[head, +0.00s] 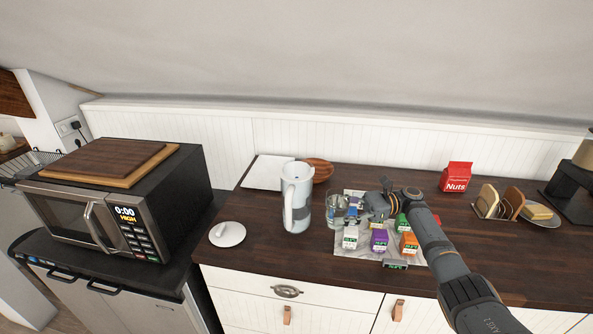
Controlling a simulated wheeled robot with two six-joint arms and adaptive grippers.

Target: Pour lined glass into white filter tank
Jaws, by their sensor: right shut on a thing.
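The white filter tank (297,209) is a tall pitcher with its handle toward me. It stands upright on the dark wooden counter, and its top looks uncovered. The lined glass (335,211) is clear and stands just right of the tank, apart from it. It looks upright; whether it touches the counter is hard to tell. My right gripper (352,211) comes from the right and is shut on the glass at its right side. My left gripper is not in view.
A round white lid (227,234) lies left of the tank. Small coloured cartons (379,240) stand on a sheet under my right arm. A wooden bowl (320,170) is behind the tank. A red nuts carton (456,177) and toast rack (499,203) stand right; a microwave (120,205) is left.

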